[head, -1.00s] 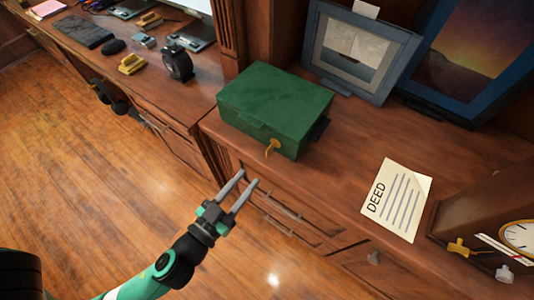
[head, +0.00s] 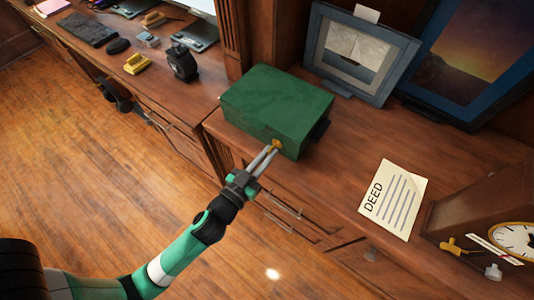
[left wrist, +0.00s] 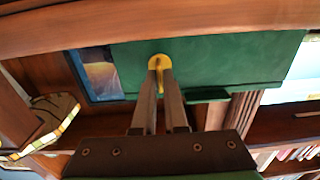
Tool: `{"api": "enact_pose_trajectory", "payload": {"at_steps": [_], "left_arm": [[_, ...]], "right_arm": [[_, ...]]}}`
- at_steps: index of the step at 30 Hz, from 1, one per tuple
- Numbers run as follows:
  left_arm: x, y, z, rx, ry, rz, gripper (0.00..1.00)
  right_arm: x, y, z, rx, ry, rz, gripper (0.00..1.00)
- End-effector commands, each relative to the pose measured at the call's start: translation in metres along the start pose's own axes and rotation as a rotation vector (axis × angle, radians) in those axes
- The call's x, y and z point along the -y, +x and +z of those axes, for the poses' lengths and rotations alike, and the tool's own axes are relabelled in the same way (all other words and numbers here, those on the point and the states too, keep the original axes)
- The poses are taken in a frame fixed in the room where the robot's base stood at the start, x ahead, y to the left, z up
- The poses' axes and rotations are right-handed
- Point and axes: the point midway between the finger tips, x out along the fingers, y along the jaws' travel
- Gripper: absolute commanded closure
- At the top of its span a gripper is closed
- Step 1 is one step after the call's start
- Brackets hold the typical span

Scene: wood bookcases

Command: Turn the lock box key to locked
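The green lock box (head: 272,98) stands closed on the wooden desktop near its front edge. A yellow brass key (head: 276,145) sticks out of its front face; it also shows in the left wrist view (left wrist: 159,63), with its flat bow edge-on between the fingertips. My left gripper (head: 268,158) is at the key, its two fingers drawn close together on either side of the bow, shut on it. The fingertips hide part of the key. The right gripper is not in view.
A deed paper (head: 396,199) lies right of the box. A clock (head: 512,240) stands at far right. Framed pictures (head: 359,50) stand behind. A black tape dispenser (head: 183,63) is to the left. Drawers with handles lie below the front edge.

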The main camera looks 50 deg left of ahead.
Motion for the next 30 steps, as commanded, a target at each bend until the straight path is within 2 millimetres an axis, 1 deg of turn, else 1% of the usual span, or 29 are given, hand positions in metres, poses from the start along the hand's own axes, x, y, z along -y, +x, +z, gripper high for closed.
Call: {"api": "enact_pose_trajectory", "payload": {"at_steps": [11, 17, 23, 30], "left_arm": [[0.0, -0.0002, -0.0002, 0.0, 0.003, 0.0, 1.0], [-0.0002, -0.0002, -0.0005, 0.0, 0.042, 0.0, 1.0], [-0.0006, -0.0002, -0.001, -0.001, 0.145, 0.0, 1.0], [-0.0013, -0.0002, -0.001, 0.0, 0.345, 0.0, 1.0]], "right_arm": [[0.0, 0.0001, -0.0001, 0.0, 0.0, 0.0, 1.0], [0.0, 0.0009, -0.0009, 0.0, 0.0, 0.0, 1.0], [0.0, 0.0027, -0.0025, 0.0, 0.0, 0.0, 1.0], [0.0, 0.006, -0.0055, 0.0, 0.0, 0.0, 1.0]]}}
